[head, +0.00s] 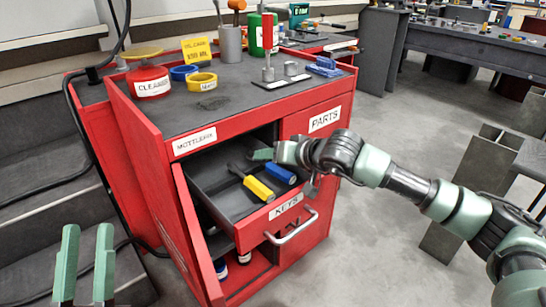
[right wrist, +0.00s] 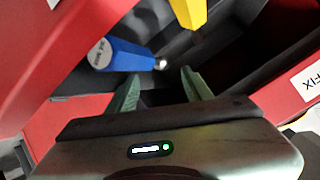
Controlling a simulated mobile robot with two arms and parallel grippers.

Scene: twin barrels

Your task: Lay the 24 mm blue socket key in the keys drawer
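The keys drawer (head: 288,207) is pulled out of the red cabinet. The blue socket key (head: 278,174) lies inside it, beside a yellow-handled key (head: 258,188). In the right wrist view the blue key (right wrist: 122,55) is just beyond the fingertips, its marked end too blurred to read, and the yellow handle (right wrist: 188,12) is further up. My right gripper (head: 258,154) is over the drawer's back part; in its wrist view its fingers (right wrist: 163,80) are apart with nothing gripped. My left gripper (head: 88,230) is open and empty at the bottom left.
The cabinet top (head: 215,115) holds a red cleaner tin (head: 150,82), blue and yellow rings, a grey cup (head: 231,45) and a red-handled tool on a plate. A closed parts drawer (head: 325,119) is on the right. Floor on the right is partly clear.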

